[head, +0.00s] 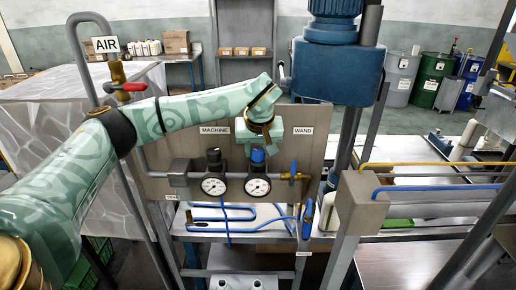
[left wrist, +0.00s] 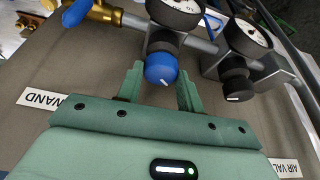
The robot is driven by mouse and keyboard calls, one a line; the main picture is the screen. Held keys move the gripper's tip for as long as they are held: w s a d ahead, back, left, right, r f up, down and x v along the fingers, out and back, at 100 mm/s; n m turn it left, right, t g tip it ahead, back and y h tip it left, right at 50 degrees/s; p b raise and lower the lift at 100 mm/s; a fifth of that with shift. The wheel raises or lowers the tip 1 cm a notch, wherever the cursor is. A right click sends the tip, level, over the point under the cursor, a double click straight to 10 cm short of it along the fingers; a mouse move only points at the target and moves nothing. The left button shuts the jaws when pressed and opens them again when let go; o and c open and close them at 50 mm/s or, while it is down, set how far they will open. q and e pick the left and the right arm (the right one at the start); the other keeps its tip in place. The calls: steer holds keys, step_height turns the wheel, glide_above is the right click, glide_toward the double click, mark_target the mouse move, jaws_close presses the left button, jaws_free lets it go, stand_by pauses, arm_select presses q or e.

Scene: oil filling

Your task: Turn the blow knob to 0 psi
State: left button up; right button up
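A blue knob (head: 258,156) sits on a regulator with a round white gauge (head: 258,187) below it, on the right side of the panel under the WAND label (head: 302,131). I cannot read the gauge. My left gripper (head: 258,148) is at the knob from above. In the left wrist view the blue knob (left wrist: 162,69), with a white mark, lies between the two green fingers of the left gripper (left wrist: 160,80). The fingers stand apart, one on each side, with a narrow gap showing; contact is unclear. My right gripper is not in view.
A black knob (head: 214,155) with its own gauge (head: 213,186) is close to the left, and shows in the left wrist view (left wrist: 236,85). A brass valve with a blue handle (head: 294,172) is to the right. A red-handled AIR valve (head: 133,87) is farther left.

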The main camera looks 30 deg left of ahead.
arm_select(q)
steer(key=shift+c, duration=0.4)
steer(key=shift+r+n+p, duration=0.15)
steer(key=shift+n+p, duration=0.15)
steer(key=shift+p, duration=0.35)
steer(key=n+g+p, duration=0.1)
steer(key=n+p, duration=0.1)
steer(key=p, duration=0.1)
steer(key=n+y+p, duration=0.1)
steer(key=n+p, duration=0.2)
steer(key=p, duration=0.1)
steer(key=shift+w+d+r+g+y, duration=0.1)
steer(key=shift+w+r+g+y, duration=0.1)
steer(key=shift+g+y, duration=0.15)
steer(key=n+g+p, duration=0.1)
steer(key=n+p, duration=0.1)
steer(key=shift+f+n, duration=0.15)
steer(key=shift+n, duration=0.25)
steer(key=shift+w+f+n+g+p, duration=0.1)
steer(key=shift+n+g+p, duration=0.45)
steer(key=shift+n, duration=0.55)
steer(key=o, duration=1)
